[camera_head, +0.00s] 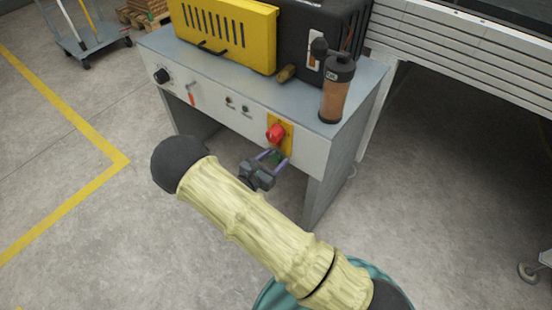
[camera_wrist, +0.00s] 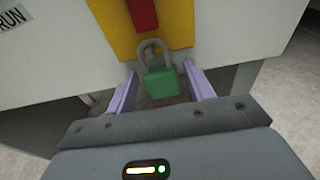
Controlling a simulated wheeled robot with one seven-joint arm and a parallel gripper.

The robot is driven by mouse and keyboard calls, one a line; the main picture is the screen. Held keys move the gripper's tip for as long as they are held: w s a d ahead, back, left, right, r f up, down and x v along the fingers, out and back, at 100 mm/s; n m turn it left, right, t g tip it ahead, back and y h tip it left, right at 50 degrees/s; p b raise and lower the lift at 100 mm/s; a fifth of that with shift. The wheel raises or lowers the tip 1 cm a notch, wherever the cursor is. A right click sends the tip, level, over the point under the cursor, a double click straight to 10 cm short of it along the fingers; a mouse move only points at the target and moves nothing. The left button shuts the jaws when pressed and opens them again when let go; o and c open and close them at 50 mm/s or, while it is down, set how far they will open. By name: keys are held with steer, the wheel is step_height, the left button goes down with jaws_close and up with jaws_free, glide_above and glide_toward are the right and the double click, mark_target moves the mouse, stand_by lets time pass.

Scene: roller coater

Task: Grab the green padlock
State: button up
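The green padlock (camera_wrist: 161,84) hangs by its grey shackle at the lower edge of the yellow plate, under a red switch handle (camera_head: 275,132), on the front of the machine cabinet. In the wrist view its body is between my gripper's two purple fingers, with a gap on each side. My gripper (camera_wrist: 161,92) is open. In the head view my gripper (camera_head: 272,158) is just below the red handle, and the padlock is small and partly hidden there.
The cabinet (camera_head: 225,105) carries a yellow vented box (camera_head: 228,35) and an amber-filled bottle (camera_head: 337,90) on top. A knob (camera_head: 161,76) and small controls are on its front. The floor before it is clear. A cart (camera_head: 88,38) stands at the back left.

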steer(key=c, duration=0.8)
steer(key=shift+r+p, duration=0.3)
steer(key=shift+r, duration=0.15)
steer(key=shift+r+p, duration=0.3)
steer(key=shift+r, duration=0.2)
steer(key=f+p+v, duration=0.1)
steer(key=v, duration=0.5)
steer(key=f+p+v, duration=0.1)
steer(key=v, duration=0.4)
steer(key=f+p+v, duration=0.1)
steer(key=v, duration=0.5)
steer(key=shift+s+a, duration=0.35)
steer(key=shift+s, duration=0.2)
